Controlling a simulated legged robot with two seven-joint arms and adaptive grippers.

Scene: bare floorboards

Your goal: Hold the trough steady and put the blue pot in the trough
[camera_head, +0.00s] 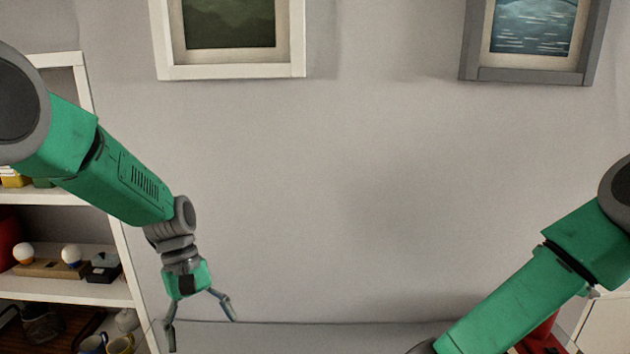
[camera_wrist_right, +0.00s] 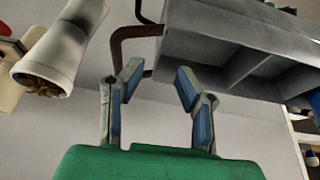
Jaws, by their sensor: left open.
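My left gripper (camera_head: 202,330) is open and empty in front of the bare wall in the head view. My right gripper (camera_wrist_right: 158,82) shows in the right wrist view with its two fingers apart and nothing between them. A grey trough-like box (camera_wrist_right: 225,40) with dividers lies beyond the fingertips at the upper right of that view; I cannot tell for sure that it is the trough. No blue pot can be made out clearly in either view. My right gripper is out of the head view.
A white shelf unit (camera_head: 70,291) at the left holds small objects, including a blue mug (camera_head: 93,343) and a yellow mug (camera_head: 120,345). A whitish cylindrical pot (camera_wrist_right: 62,50) is left of my right gripper. Brown bracket-like bars (camera_wrist_right: 120,45) stand beside the grey box.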

